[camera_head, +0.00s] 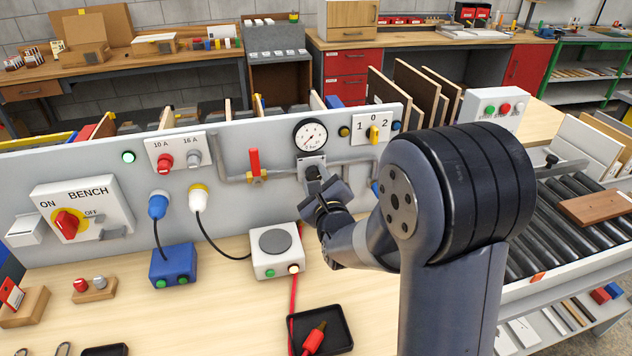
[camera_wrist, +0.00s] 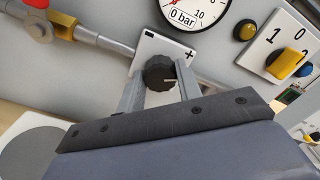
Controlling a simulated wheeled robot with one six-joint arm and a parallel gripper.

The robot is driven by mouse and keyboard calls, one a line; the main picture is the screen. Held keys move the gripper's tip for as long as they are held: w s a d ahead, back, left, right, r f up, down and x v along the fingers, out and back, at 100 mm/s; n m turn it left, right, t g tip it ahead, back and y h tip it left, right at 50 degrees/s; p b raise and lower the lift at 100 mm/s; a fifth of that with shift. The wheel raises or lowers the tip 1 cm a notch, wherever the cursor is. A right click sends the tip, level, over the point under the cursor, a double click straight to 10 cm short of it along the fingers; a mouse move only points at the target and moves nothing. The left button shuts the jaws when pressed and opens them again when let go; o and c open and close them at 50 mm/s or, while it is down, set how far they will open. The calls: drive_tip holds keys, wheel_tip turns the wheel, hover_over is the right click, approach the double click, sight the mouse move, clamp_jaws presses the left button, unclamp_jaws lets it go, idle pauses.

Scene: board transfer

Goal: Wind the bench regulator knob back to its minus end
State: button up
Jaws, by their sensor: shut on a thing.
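The regulator knob (camera_wrist: 160,73) is black and ribbed, on a light plate (camera_wrist: 150,45) marked minus and plus, with a pale pointer line on it. In the wrist view the line points to the right, toward the plus side. My gripper (camera_wrist: 160,90) has its two grey fingers on either side of the knob and is shut on it. In the head view my gripper (camera_head: 318,178) reaches the panel below the gauge and largely hides the knob. The pressure gauge (camera_head: 311,135) is above the plate. Its dial reads in bar, and its red needle shows in part in the wrist view (camera_wrist: 184,8).
A red-handled valve (camera_head: 254,162) sits on the pipe left of the plate. A yellow selector switch (camera_head: 374,133) is to the right. A grey-topped box (camera_head: 277,250) and a black tray (camera_head: 321,332) with a red plug are on the bench below.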

drive_tip(key=n+b, duration=0.3)
drive_tip(key=b, duration=0.1)
drive_tip(key=n+b, duration=0.3)
drive_tip(key=b, duration=0.1)
drive_tip(key=n+b, duration=0.3)
drive_tip(key=b, duration=0.1)
drive_tip(key=shift+f, duration=0.3)
drive_tip(key=n+b, duration=0.4)
drive_tip(key=shift+n, duration=0.3)
drive_tip(key=n+b, duration=0.2)
drive_tip(key=n, duration=0.3)
drive_tip(key=shift+r+b, duration=0.1)
drive_tip(key=shift+b, duration=0.3)
drive_tip(key=n, duration=0.5)
drive_tip(key=shift+n, duration=0.4)
drive_tip(key=n, duration=0.5)
drive_tip(key=shift+r+n, duration=0.1)
drive_tip(key=shift+n, duration=0.2)
drive_tip(key=n, duration=0.5)
drive_tip(key=n+p, duration=0.1)
drive_tip(key=n, duration=0.3)
drive_tip(key=shift+n, duration=0.6)
